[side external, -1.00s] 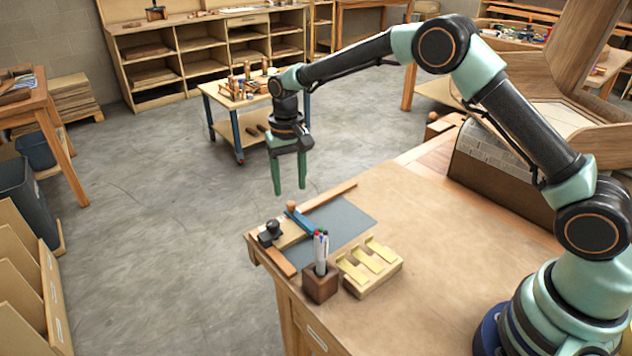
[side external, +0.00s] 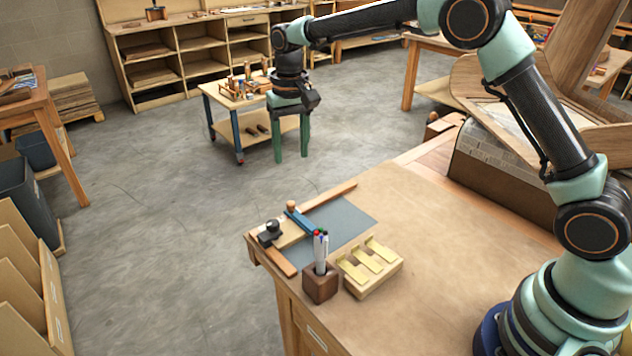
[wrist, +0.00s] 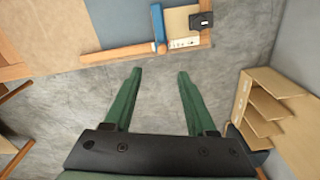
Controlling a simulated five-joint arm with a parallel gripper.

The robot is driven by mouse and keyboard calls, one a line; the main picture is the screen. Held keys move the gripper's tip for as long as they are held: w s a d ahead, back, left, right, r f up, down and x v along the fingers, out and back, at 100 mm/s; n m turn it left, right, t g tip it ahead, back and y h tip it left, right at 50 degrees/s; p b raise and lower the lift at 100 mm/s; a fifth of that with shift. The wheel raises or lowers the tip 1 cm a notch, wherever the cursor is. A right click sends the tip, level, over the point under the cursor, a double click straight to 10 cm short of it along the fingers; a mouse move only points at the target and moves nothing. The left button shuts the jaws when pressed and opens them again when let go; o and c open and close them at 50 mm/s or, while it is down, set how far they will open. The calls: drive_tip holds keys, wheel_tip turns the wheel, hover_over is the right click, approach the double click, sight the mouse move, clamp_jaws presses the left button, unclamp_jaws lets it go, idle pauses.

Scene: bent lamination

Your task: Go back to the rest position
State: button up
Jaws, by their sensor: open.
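My gripper (side external: 291,158) is open and empty, its two green fingers pointing down.
A tool cart (side external: 240,100) stands on the floor behind. Open floor lies left of the bench.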

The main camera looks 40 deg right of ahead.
drive_tip(key=s+d+r+n+t, duration=0.1)
drive_tip(key=s+d+r+t, duration=0.15)
drive_tip(key=s+r, duration=0.45)
drive_tip(key=s+d+r+n+t, duration=0.1)
drive_tip(key=s+d+r, duration=0.3)
drive_tip(key=s, duration=0.5)
drive_tip(key=s+d+f+t, duration=0.1)
drive_tip(key=s+f+t, duration=0.1)
drive_tip(key=s, duration=0.5)
drive_tip(key=shift+s+d+f+n, duration=0.15)
drive_tip(key=shift+s+d+n, duration=0.2)
drive_tip(key=shift+d+n, duration=0.05)
